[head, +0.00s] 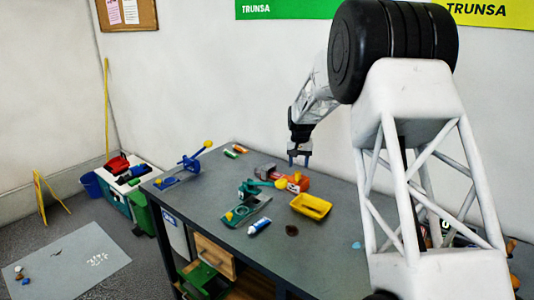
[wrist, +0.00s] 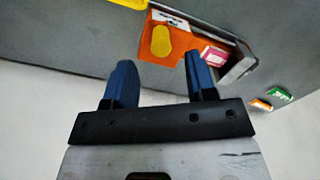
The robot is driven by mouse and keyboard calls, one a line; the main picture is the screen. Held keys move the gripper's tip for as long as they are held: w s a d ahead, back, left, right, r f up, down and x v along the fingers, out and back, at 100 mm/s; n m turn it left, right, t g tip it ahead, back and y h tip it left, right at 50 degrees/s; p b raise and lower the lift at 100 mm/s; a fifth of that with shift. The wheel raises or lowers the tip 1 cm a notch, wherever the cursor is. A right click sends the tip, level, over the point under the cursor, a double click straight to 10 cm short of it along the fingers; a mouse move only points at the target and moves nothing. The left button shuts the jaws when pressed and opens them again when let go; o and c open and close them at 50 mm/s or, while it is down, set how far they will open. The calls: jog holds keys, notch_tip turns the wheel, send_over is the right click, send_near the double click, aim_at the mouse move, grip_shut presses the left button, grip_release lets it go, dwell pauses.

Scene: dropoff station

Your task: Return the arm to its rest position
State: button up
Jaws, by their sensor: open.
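My gripper (head: 299,157) hangs from my white arm above the back part of the grey workbench (head: 338,204), with its fingers pointing down. In the wrist view the two blue fingers (wrist: 157,82) are apart, with nothing between them. An orange box-like thing (head: 302,183) with a yellow part lies on the bench just below and near my gripper. It also shows ahead of the fingertips in the wrist view (wrist: 179,58). A gap seems to lie between the fingertips and the bench.
A yellow tray (head: 311,207), a teal tool (head: 240,207), a white-and-blue tube (head: 259,226) and a blue vise-like tool (head: 182,168) are on the bench. Small green and orange items (head: 237,150) lie near the back wall. The bench front is partly clear.

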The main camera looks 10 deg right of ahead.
jog(key=s+a+r, duration=0.2)
jog(key=s+r, duration=0.3)
jog(key=s, duration=0.5)
jog(key=s+a+r+n+t, duration=0.1)
jog(key=s+r, duration=0.4)
jog(key=s, duration=0.4)
jog(key=s+a+r, duration=0.2)
jog(key=s+r, duration=0.3)
jog(key=s, duration=0.5)
jog(key=s+a+f+n, duration=0.1)
jog(key=s+f, duration=0.1)
jog(key=s, duration=1.3)
jog(key=s+a+f+t, duration=0.1)
jog(key=s, duration=1.4)
jog(key=shift+s+a+f+n+t, duration=0.25)
jog(key=shift+f+n+t, duration=0.05)
jog(key=shift+f+n, duration=0.1)
